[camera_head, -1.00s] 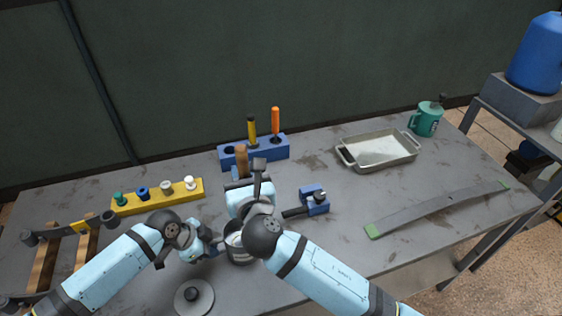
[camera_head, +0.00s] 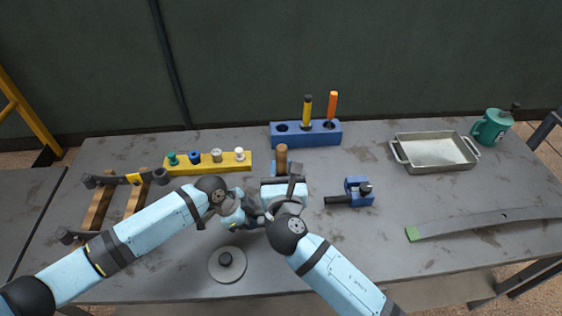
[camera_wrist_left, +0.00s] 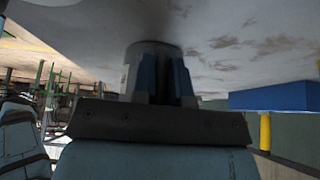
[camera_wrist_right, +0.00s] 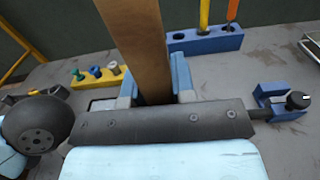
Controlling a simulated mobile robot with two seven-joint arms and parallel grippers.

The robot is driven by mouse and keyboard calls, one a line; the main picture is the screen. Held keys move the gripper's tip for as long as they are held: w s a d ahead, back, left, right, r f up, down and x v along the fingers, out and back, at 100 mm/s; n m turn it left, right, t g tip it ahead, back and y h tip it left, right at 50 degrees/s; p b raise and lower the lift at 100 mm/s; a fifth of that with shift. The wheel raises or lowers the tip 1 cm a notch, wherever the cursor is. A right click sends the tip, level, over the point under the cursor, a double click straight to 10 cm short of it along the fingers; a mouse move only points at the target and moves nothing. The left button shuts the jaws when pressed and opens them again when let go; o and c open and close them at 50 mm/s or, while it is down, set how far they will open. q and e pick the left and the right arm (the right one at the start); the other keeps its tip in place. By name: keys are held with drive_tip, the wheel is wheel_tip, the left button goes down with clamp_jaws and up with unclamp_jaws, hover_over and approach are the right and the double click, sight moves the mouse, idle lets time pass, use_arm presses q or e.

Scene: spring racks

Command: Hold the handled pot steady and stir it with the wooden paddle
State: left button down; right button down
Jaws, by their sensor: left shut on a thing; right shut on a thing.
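The wooden paddle (camera_head: 281,158) stands nearly upright in the head view, its brown shaft also large in the right wrist view (camera_wrist_right: 140,40). My right gripper (camera_head: 279,170) is shut on this shaft; its blue fingers show on both sides in the right wrist view (camera_wrist_right: 155,85). My left gripper (camera_head: 250,222) is low over the table, left of the right arm. In the left wrist view its fingers (camera_wrist_left: 162,78) are shut at a grey rounded part of the pot (camera_wrist_left: 133,65). Most of the pot and the paddle's lower end are hidden behind my arms and grippers.
A round grey lid (camera_head: 238,275) lies in front of the left gripper. Behind are a yellow peg block (camera_head: 225,168) and a blue tool rack (camera_head: 300,140). A blue clamp (camera_head: 362,197) stands right of the right arm. A metal tray (camera_head: 400,158) and green mug (camera_head: 490,130) are farther right.

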wheel_tip(320, 180, down, 8)
idle(0.8)
drive_tip(key=shift+f, duration=0.1)
drive_tip(key=c, duration=1.5)
unclamp_jaws()
drive_tip(key=c, duration=0.4)
